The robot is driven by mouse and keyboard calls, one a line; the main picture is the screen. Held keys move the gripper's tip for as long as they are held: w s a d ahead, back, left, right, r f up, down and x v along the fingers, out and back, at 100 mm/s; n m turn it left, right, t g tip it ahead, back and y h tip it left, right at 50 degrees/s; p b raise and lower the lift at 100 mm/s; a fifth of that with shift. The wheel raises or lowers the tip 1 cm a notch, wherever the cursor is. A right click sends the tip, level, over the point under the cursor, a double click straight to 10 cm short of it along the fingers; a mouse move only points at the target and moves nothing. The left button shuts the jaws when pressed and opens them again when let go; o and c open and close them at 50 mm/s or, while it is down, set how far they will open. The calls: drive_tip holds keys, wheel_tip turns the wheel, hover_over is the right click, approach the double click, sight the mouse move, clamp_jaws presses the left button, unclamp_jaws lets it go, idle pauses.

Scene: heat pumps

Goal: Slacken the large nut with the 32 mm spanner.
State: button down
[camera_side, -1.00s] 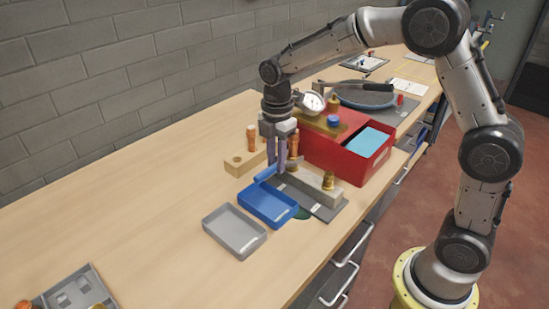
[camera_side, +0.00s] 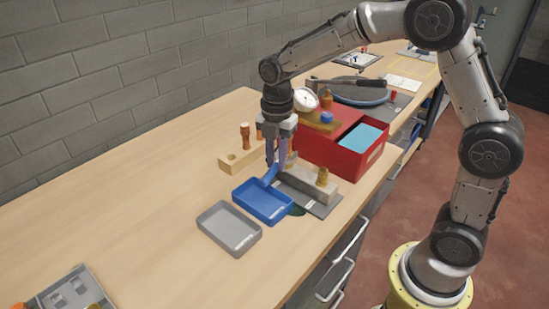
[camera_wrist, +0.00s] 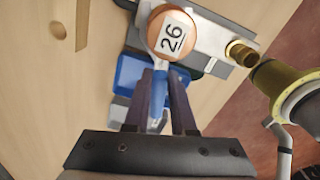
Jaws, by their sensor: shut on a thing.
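My gripper (camera_side: 277,160) points down at the far-left end of a grey block (camera_side: 306,181). Its fingers, also in the wrist view (camera_wrist: 163,84), are shut on a slim blue handle (camera_side: 271,174), which slopes down towards the blue tray. The handle's size marking and working end cannot be made out. A round copper-coloured top labelled "26" (camera_wrist: 172,34) shows just beyond the fingertips, over the block in the wrist view. Whether the handle touches what is under it is unclear.
The blue tray (camera_side: 241,202) and a grey tray (camera_side: 218,235) lie left of the block. A wooden rack (camera_side: 236,161) with orange pieces stands behind. A red box (camera_side: 363,160) stands close on the right. The left bench (camera_side: 130,210) is mostly clear.

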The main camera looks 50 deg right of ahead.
drive_tip(key=shift+s+d+n, duration=0.2)
drive_tip(key=shift+s+n, duration=0.55)
drive_tip(key=shift+n, duration=0.55)
drive_tip(key=shift+w+m, duration=0.15)
drive_tip(key=shift+m, duration=0.15)
drive_tip(key=shift+a, duration=0.15)
drive_tip(key=shift+s+a, duration=0.3)
drive_tip(key=shift+a, duration=0.4)
drive_tip(key=shift+s+a, duration=0.35)
drive_tip(key=shift+a, duration=0.3)
drive_tip(key=shift+s+a, duration=0.3)
drive_tip(key=shift+a, duration=0.4)
drive_tip(key=shift+r, duration=0.1)
wheel_tip(320, 180, up, 11)
drive_tip(key=shift+r, duration=0.2)
idle(0.7)
